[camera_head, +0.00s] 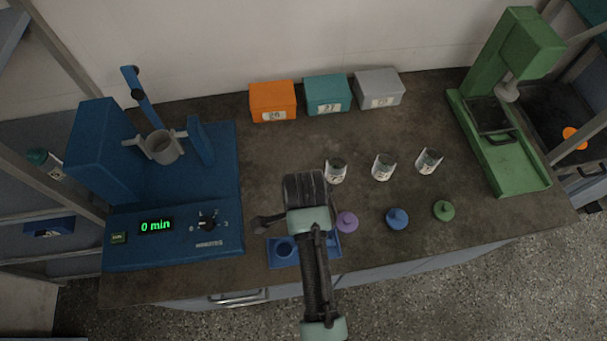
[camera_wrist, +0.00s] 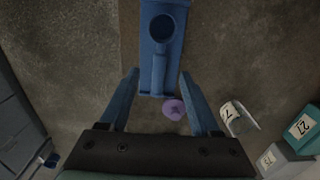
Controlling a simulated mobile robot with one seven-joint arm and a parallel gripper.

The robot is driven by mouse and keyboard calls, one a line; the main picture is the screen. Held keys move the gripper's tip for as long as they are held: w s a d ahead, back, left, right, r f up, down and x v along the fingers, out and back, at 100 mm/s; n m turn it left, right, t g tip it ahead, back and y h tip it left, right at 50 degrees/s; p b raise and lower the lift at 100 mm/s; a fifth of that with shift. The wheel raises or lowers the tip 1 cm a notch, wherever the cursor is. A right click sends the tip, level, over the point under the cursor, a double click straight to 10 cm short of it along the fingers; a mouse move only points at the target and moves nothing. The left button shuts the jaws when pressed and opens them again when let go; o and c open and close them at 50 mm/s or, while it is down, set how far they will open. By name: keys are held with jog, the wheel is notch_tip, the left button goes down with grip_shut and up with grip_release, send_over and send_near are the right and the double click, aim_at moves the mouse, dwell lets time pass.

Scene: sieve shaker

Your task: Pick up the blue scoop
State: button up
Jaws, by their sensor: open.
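The blue scoop (camera_head: 285,248) lies in a shallow blue tray (camera_head: 334,246) near the front edge of the bench, left of my arm. In the wrist view the scoop's round bowl (camera_wrist: 161,28) is at the top, and its handle points down towards my gripper (camera_wrist: 158,76). The tray (camera_wrist: 178,62) is the same blue and shows beneath the scoop. My gripper is open and empty, its fingers spread to either side of the line of the handle. The height of the fingers above the scoop is hard to tell. My arm hides part of the tray in the head view.
A blue shaker (camera_head: 225,190) reading "0 min" stands left. Purple (camera_head: 347,222), blue (camera_head: 397,219) and green (camera_head: 444,210) lids lie right of my arm, with labelled cups (camera_head: 384,167) behind. Boxes (camera_head: 327,95) line the wall; a green press (camera_head: 515,165) stands right.

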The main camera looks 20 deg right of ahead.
aim_at(283, 248)
jog(key=shift+a+f+p, duration=0.15)
jog(key=shift+f+p, duration=0.15)
jog(key=shift+f, duration=3.2)
grip_shut()
